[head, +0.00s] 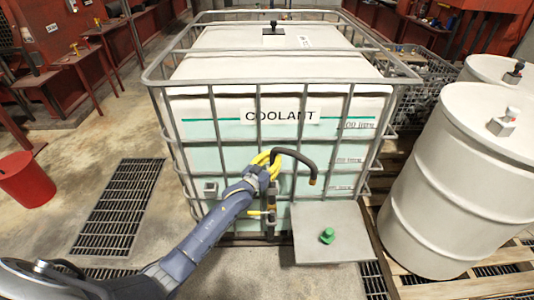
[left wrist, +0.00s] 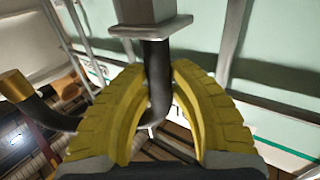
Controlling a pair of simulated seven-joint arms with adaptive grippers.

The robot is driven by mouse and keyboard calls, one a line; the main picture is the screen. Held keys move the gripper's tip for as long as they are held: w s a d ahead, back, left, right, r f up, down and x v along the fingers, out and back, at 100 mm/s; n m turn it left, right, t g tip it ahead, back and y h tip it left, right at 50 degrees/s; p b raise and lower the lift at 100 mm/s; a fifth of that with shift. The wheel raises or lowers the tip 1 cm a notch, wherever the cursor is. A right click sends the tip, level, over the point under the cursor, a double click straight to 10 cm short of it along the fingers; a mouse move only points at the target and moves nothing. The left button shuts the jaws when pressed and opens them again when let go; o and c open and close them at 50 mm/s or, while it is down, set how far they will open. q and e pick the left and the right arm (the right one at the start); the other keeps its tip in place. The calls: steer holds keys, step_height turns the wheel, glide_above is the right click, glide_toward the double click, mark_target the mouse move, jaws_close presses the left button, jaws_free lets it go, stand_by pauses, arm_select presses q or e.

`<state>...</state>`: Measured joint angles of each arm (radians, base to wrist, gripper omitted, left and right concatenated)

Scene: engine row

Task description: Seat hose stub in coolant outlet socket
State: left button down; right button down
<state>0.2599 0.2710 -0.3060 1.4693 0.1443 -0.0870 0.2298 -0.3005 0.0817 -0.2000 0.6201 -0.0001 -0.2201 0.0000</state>
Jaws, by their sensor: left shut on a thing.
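My left gripper (head: 268,162) has yellow fingers shut around the dark, curved hose stub (head: 304,160), in front of the coolant tank. In the head view the stub arches to the right and ends in a brass-coloured collar. Its other end is hidden by the fingers. In the left wrist view the stub (left wrist: 159,75) runs between the fingers (left wrist: 162,110) up to a grey square-flanged piece (left wrist: 150,28), apparently the outlet socket. They look in line and meet in the picture; I cannot tell how deep the stub sits. My right gripper is out of view.
The caged tank (head: 255,150) is labelled COOLANT. A yellow-handled valve (head: 258,212) is below my gripper. A green cap (head: 327,236) sits on a grey platform (head: 315,218). White drums (head: 455,180) stand right; a red bucket (head: 27,180) stands left.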

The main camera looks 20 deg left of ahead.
arm_select(q)
steer(key=shift+a, duration=0.1)
stand_by(0.5)
steer(key=shift+w+f, duration=0.1)
steer(key=shift+f, duration=4.2)
steer(key=shift+f, duration=0.15)
steer(key=c, duration=1.3)
jaws_free()
steer(key=shift+o, duration=0.7)
steer(key=shift+f, duration=0.15)
steer(key=v, duration=1.2)
